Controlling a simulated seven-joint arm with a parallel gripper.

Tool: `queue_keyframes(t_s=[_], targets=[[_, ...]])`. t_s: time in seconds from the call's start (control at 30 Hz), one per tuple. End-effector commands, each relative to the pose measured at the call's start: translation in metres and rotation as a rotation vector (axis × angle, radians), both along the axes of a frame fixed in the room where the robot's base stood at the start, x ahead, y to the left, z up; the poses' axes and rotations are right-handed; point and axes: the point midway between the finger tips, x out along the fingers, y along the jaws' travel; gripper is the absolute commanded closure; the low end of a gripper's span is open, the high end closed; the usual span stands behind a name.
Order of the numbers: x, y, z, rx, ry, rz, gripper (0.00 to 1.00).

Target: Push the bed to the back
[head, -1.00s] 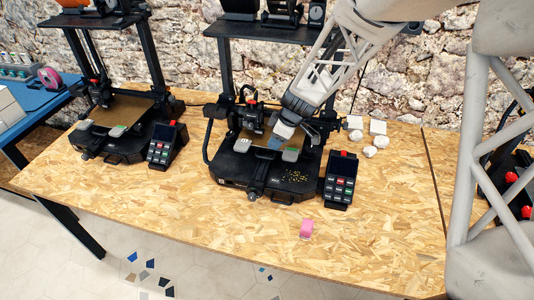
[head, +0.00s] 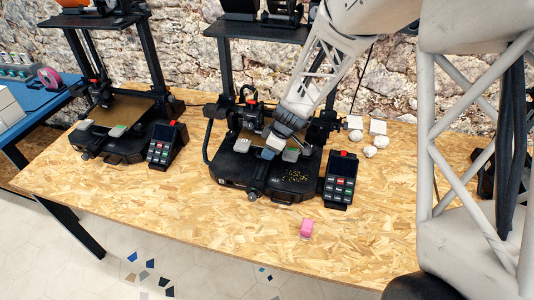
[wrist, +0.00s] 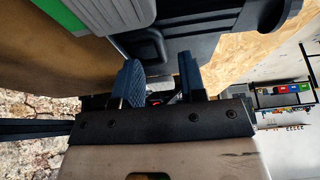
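The middle printer's bed (head: 251,134) is a brown plate. It shows behind and between a pale block (head: 242,146) and a grey-green block (head: 290,155) at its front edge. My gripper (head: 271,151) is low over the front of this bed, between the two blocks, and hides part of it. In the wrist view, my gripper (wrist: 160,72) has its two dark fingers apart with nothing held between them. The brown bed (wrist: 45,65) fills the left, with a green and grey block (wrist: 95,12) near the fingertips. I cannot tell whether the fingers touch the bed.
The printer's frame and print head (head: 252,115) stand close beside my gripper. A control box (head: 340,180) stands right of the printer. Another printer (head: 115,125) stands left. White lumps (head: 370,151) lie at back right.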

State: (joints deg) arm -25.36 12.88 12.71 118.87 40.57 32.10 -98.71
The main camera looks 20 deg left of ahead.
Motion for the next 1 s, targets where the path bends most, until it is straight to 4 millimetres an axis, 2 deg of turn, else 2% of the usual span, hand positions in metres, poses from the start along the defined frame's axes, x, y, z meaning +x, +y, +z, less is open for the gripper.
queue_keyframes(t_s=[0.3,0.67,0.7,0.93,1.0], targets=[[0.0,0.009,-0.02,0.0,0.0,0.0,0.62],[0.0,0.01,-0.022,0.0,0.0,0.001,0.62],[0.0,0.01,-0.022,0.0,0.0,0.001,0.64],[0.0,0.009,-0.022,0.0,0.0,0.001,0.99],[0.0,0.009,-0.022,0.0,0.0,0.001,1.0]])
